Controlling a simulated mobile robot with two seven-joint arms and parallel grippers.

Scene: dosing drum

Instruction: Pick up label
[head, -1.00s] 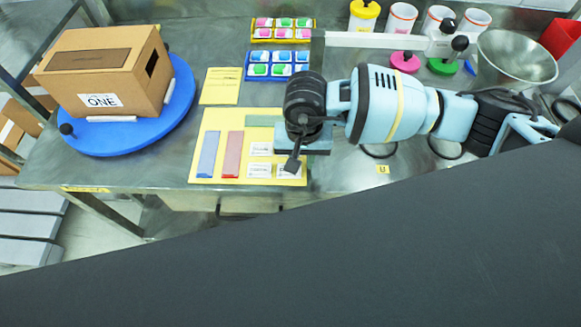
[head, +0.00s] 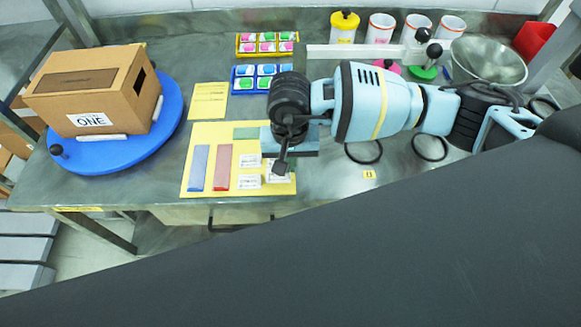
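Several small white labels lie on the yellow mat (head: 222,135) on the bench. One label (head: 250,160) and another label (head: 248,181) show clearly left of my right gripper. A further label (head: 285,177) is partly hidden under the gripper. My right gripper (head: 281,166) points down over the right part of the mat. Its fingertips overlap the partly hidden label in the head view; whether they touch it cannot be told. The finger opening is too small to make out. My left gripper is not in view.
Blue strip (head: 198,167) and red strip (head: 222,167) lie left of the labels. A cardboard box (head: 110,95) marked ONE stands on a blue turntable (head: 170,115). Behind are trays of coloured blocks (head: 245,84), white cups (head: 416,27) and a metal bowl (head: 489,60).

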